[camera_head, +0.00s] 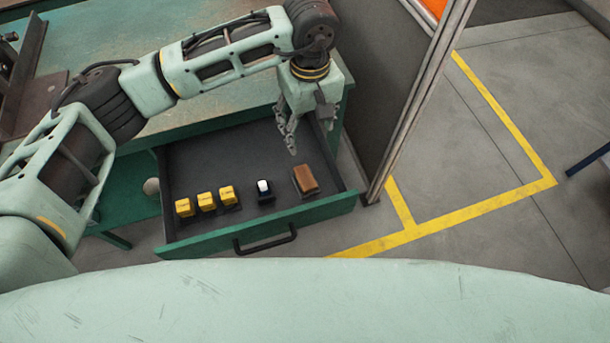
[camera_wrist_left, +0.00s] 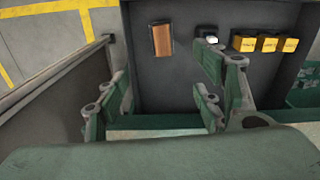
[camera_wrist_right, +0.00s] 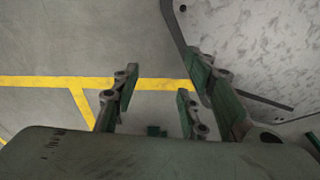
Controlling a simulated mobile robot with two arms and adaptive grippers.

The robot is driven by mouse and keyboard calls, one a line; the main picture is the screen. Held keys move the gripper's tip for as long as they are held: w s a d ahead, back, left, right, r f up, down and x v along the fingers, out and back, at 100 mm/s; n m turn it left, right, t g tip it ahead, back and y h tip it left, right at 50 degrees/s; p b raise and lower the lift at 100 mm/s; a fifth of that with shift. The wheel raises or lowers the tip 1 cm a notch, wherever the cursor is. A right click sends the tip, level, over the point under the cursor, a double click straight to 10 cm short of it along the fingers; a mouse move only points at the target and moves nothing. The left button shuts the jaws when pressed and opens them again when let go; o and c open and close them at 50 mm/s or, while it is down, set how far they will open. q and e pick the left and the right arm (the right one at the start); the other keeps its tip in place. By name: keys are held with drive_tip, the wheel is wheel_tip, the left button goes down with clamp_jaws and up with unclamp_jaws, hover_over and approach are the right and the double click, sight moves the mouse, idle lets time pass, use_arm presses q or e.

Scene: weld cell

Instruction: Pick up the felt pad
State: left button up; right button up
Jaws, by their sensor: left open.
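An open drawer (camera_head: 255,228) holds a brown block (camera_head: 306,180) near its right side. The block has a darker edge and is the likeliest felt pad, but I cannot confirm its material. The block (camera_wrist_left: 162,39) also shows in the left wrist view, beyond the fingertips. My left gripper (camera_head: 290,143) hangs over the drawer, behind and slightly left of the block. In its wrist view my left gripper (camera_wrist_left: 160,88) is open and empty, apart from the block. My right gripper (camera_wrist_right: 160,88) is open and empty over the floor; it is not in the head view.
Several yellow blocks (camera_head: 206,201) and a small black-and-white item (camera_head: 263,187) lie left of the brown block. The green workbench (camera_head: 190,105) stands behind the drawer. A metal post (camera_head: 420,95) and dark panel (camera_head: 372,80) stand close on the right. The drawer's back floor is bare.

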use_arm(q)
drive_tip(key=b, duration=0.9)
hover_over(307, 176)
wheel_tip(307, 176, down, 10)
wheel_tip(307, 176, down, 5)
drive_tip(key=b, duration=0.4)
drive_tip(key=shift+w+d+b, duration=0.15)
drive_tip(key=shift+b, duration=0.25)
drive_tip(key=shift+f, duration=0.65)
drive_tip(key=f, duration=0.6)
drive_tip(key=shift+s+a+f+b, duration=0.2)
drive_tip(key=shift+f+b, duration=0.1)
drive_tip(key=shift+f, duration=0.1)
use_arm(e)
drive_tip(key=w+a+r+t, duration=0.1)
drive_tip(key=w+a, duration=0.1)
drive_tip(key=w, duration=1)
drive_tip(key=shift+w+r, duration=0.25)
drive_tip(key=shift+w, duration=0.05)
use_arm(q)
drive_tip(key=shift+c, duration=0.5)
drive_tip(key=c, duration=1)
drive_tip(key=shift+r, duration=0.1)
